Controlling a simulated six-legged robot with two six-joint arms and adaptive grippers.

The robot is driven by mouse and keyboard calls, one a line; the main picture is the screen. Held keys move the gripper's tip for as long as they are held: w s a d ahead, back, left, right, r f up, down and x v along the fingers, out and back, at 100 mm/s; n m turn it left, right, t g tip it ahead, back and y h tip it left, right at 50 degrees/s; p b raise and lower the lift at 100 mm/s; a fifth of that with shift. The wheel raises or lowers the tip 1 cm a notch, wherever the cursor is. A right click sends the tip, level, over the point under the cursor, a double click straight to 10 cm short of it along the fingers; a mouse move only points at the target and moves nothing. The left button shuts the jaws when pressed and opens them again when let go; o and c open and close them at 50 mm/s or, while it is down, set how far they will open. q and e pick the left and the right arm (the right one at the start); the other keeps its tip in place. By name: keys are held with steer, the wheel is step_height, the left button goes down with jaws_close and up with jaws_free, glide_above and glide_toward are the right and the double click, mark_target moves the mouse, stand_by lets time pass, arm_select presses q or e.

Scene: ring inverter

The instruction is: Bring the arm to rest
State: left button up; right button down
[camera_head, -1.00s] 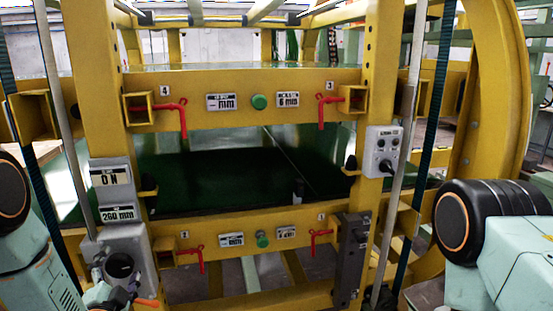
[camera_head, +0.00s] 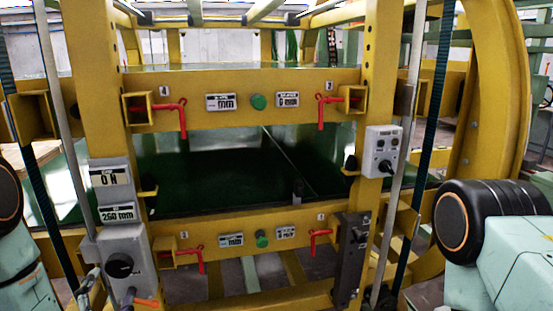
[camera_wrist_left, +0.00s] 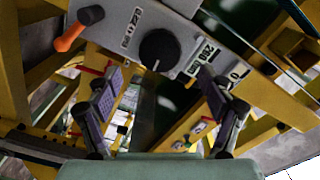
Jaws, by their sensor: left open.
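My left gripper (camera_head: 88,288) shows partly at the lower left of the head view, beside the grey control box (camera_head: 138,248). In the left wrist view my left gripper (camera_wrist_left: 162,98) has its two fingers spread wide with nothing between them. The black knob (camera_wrist_left: 158,50) of the box lies beyond the fingertips, apart from them. The knob (camera_head: 120,266) is uncovered in the head view. My left arm (camera_head: 22,270) comes in at the left edge. My right arm (camera_head: 490,235) is at the right edge, and its gripper is out of frame.
The yellow ring frame (camera_head: 290,85) stands in front, with red handles (camera_head: 182,106) and green buttons. An orange-tipped lever (camera_head: 145,302) is below the knob. Slanted grey rods (camera_head: 62,120) and a dark green band pass near my left arm.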

mark_target(118, 270)
arm_select(q)
steer(key=v, duration=0.5)
steer(key=x, duration=1.1)
steer(key=shift+w+a, duration=0.15)
steer(key=shift+w, duration=0.2)
steer(key=shift+w+a, duration=0.1)
steer(key=shift+w, duration=0.25)
steer(key=shift+f+n+b, duration=0.15)
steer(key=shift+n+b, duration=0.85)
steer(key=n+b, duration=0.2)
steer(key=n, duration=0.1)
steer(key=shift+b, duration=0.4)
steer(key=n+b, duration=0.5)
steer(key=n, duration=0.1)
steer(key=shift+n, duration=0.4)
steer(key=v, duration=0.5)
steer(key=shift+s+p, duration=0.2)
steer(key=shift+p, duration=0.2)
steer(key=shift+s+d, duration=0.25)
steer(key=shift+s, duration=0.3)
